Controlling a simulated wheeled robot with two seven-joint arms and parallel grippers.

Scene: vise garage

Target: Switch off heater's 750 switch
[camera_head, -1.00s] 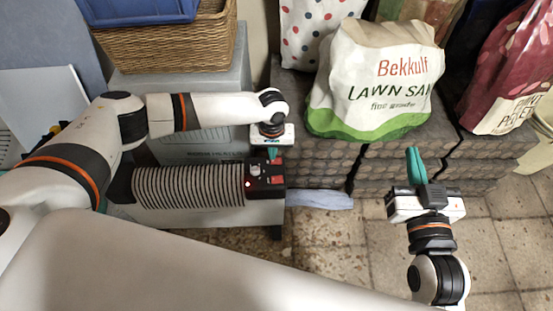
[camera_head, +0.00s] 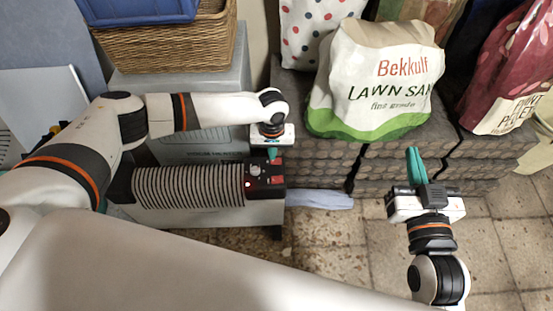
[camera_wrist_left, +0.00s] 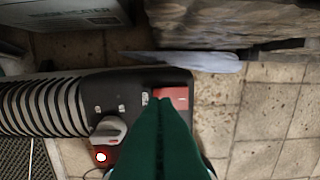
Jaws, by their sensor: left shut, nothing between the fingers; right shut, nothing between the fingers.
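The heater (camera_head: 195,186) is a ribbed cylinder lying low at the left, with a black control panel (camera_head: 265,172) at its right end. In the left wrist view the panel has a pale dial (camera_wrist_left: 108,131), a lit lamp (camera_wrist_left: 101,157) and a red switch (camera_wrist_left: 174,95). The labels are too small to read. My left gripper (camera_head: 272,154) is shut and empty above the panel. In the wrist view its green fingertips (camera_wrist_left: 166,106) overlap the red switch and hide part of the panel; contact cannot be told. My right gripper (camera_head: 414,152) is shut and empty, away from the heater.
Stacked brown slabs (camera_head: 330,160) stand behind and right of the heater, bearing a lawn sand bag (camera_head: 375,85). A grey box (camera_head: 190,90) with a wicker basket (camera_head: 170,42) stands behind the heater. A pale blue cloth (camera_head: 320,199) lies by the slabs. The tiled floor in front is clear.

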